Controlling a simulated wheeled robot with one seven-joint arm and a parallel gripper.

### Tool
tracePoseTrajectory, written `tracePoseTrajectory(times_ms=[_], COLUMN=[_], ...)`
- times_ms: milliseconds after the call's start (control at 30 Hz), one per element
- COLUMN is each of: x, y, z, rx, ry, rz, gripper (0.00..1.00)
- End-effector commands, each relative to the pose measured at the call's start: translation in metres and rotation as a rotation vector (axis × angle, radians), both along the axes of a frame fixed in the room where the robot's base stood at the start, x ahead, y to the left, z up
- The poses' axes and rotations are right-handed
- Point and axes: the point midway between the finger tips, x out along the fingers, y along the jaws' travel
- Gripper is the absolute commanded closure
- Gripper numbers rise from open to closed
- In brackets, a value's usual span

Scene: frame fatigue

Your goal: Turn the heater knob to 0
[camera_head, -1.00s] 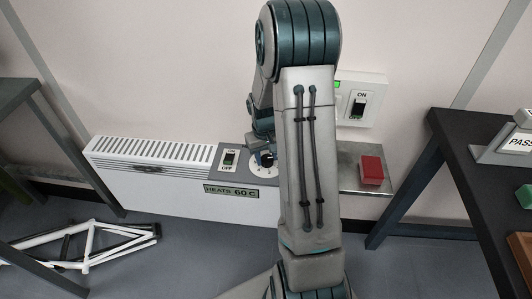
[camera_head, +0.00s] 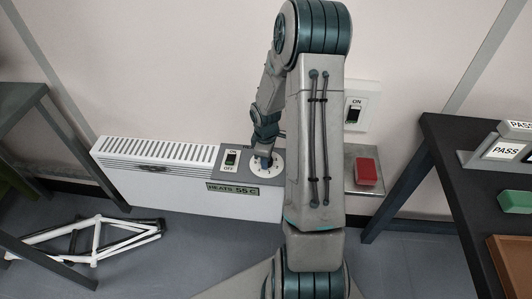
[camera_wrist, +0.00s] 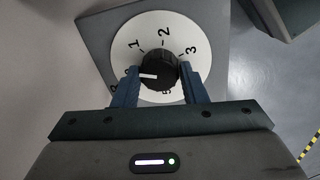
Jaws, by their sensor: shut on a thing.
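The black heater knob (camera_wrist: 158,73) sits on a round white dial (camera_wrist: 125,45) marked 1, 2, 3 and further marks partly hidden by the fingers. The knob's white pointer line points left in the wrist view, below the 1, towards a mark half hidden by the left finger. My gripper (camera_wrist: 160,76) is shut on the knob, one finger on each side. In the head view my gripper (camera_head: 264,160) is at the dial (camera_head: 277,170) on top of the white heater (camera_head: 150,190).
An ON/OFF switch (camera_head: 231,159) is left of the dial. A red block (camera_head: 366,171) sits on a metal shelf to the right. A wall switch (camera_head: 355,112) is above it. A bike frame (camera_head: 90,240) lies on the floor at left. A dark table (camera_head: 465,190) stands at right.

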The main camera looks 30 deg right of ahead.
Motion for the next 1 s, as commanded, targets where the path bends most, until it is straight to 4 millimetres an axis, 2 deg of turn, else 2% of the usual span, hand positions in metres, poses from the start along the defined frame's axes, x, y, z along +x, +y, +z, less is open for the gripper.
tracePoseTrajectory(times_ms=[33,433,1000], x=[0.0025,0.0027,0.0031], y=[0.0,-0.0005,-0.0011], z=[0.0046,0.003,0.0017], rx=[0.0,-0.002,-0.004], ry=[-0.007,-0.009,-0.01], rz=[0.04,0.283,0.348], gripper=[0.84,0.84,0.84])
